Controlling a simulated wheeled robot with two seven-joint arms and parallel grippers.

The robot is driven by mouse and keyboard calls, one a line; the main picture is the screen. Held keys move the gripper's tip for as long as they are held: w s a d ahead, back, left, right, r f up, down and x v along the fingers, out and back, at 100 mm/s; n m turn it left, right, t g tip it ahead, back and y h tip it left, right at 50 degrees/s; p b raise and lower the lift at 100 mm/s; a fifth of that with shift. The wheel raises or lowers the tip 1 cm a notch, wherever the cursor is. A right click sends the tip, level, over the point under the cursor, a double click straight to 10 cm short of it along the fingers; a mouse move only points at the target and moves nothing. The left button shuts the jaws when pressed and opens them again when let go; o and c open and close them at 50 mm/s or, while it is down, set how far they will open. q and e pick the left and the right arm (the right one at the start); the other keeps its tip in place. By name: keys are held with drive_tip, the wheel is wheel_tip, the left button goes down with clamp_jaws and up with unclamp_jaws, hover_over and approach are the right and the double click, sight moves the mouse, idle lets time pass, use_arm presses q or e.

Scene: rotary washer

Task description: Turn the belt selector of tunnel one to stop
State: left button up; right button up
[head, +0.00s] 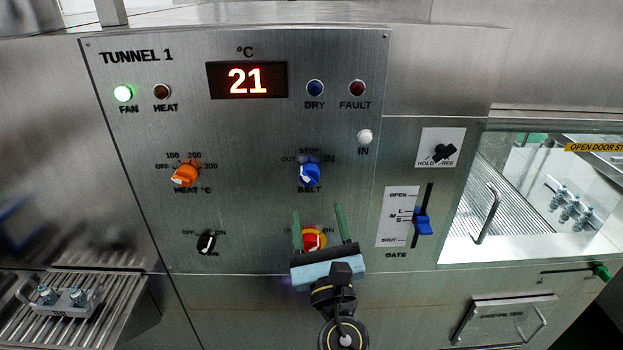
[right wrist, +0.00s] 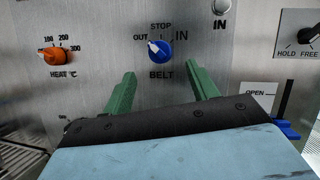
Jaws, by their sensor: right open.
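The blue belt selector (head: 309,174) is on the TUNNEL 1 panel (head: 235,135), with OUT, STOP and IN marked around it. In the right wrist view the selector (right wrist: 161,52) has its white pointer turned up and left, toward OUT rather than STOP. My right gripper (head: 318,211) is open and empty, its green fingers spread below the selector and, in the head view, around the red knob (head: 313,240). In the right wrist view the gripper's fingertips (right wrist: 160,70) lie either side of the selector, apart from it. My left gripper is out of view.
An orange heat knob (head: 185,176) is left of the selector and a small black knob (head: 207,242) is lower left. The blue gate slider (head: 422,224) and hold/free switch (head: 443,152) are to the right. A slatted rack (head: 130,305) juts out lower left.

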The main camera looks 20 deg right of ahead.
sight(309, 184)
drive_tip(key=p+x, duration=0.1)
drive_tip(key=x, duration=0.6)
drive_tip(key=shift+w+r, duration=0.1)
drive_tip(key=shift+w, duration=0.25)
drive_tip(key=shift+c, duration=0.5)
drive_tip(key=c, duration=0.9)
drive_tip(key=shift+f+m+h+b, duration=0.2)
drive_tip(key=shift+m+h+b, duration=0.5)
drive_tip(key=shift+m, duration=0.3)
drive_tip(key=m+h+b, duration=0.1)
drive_tip(key=m+b, duration=0.1)
drive_tip(key=m, duration=0.1)
drive_tip(key=m+h+b, duration=0.1)
drive_tip(key=m+b, duration=0.1)
drive_tip(key=m, duration=0.1)
drive_tip(key=shift+a+g+h+b, duration=0.2)
drive_tip(key=shift+g+h+b, duration=0.1)
drive_tip(key=shift+h+b, duration=0.1)
drive_tip(key=shift+a+r+m+g+h+b, duration=0.1)
drive_tip(key=shift+m+g+h+b, duration=0.25)
drive_tip(key=shift+m+h+b, duration=0.7)
drive_tip(key=shift+m+g+h+b, duration=0.35)
drive_tip(key=shift+m+b, duration=0.15)
drive_tip(key=shift+m, duration=1.15)
drive_tip(key=o, duration=1)
